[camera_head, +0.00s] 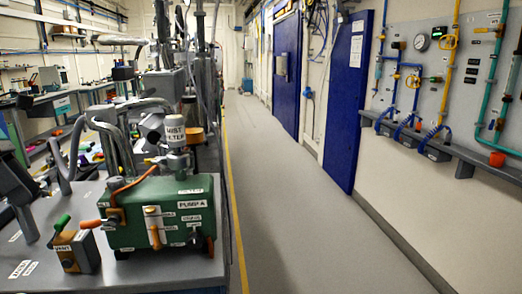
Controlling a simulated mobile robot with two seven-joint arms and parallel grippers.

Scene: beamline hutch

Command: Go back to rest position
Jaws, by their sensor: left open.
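My left gripper (24,212) shows as a dark grey shape at the left edge of the head view, partly cut off by the frame. It is open, with nothing seen between its fingers. It is left of the small grey valve box (76,251) with a green-and-orange handle, labelled VENT, and apart from it. The green pump (185,205), labelled PUMP A, sits on the grey bench top (140,274) to the right of the box. My right gripper is not in view.
A white-capped mist filter (175,132) stands on the pump. Hoses and metal equipment crowd the bench behind. A clear grey floor aisle (275,185) with a yellow line runs to the right. Blue doors (347,110) and a wall panel with pipes (440,85) line the right wall.

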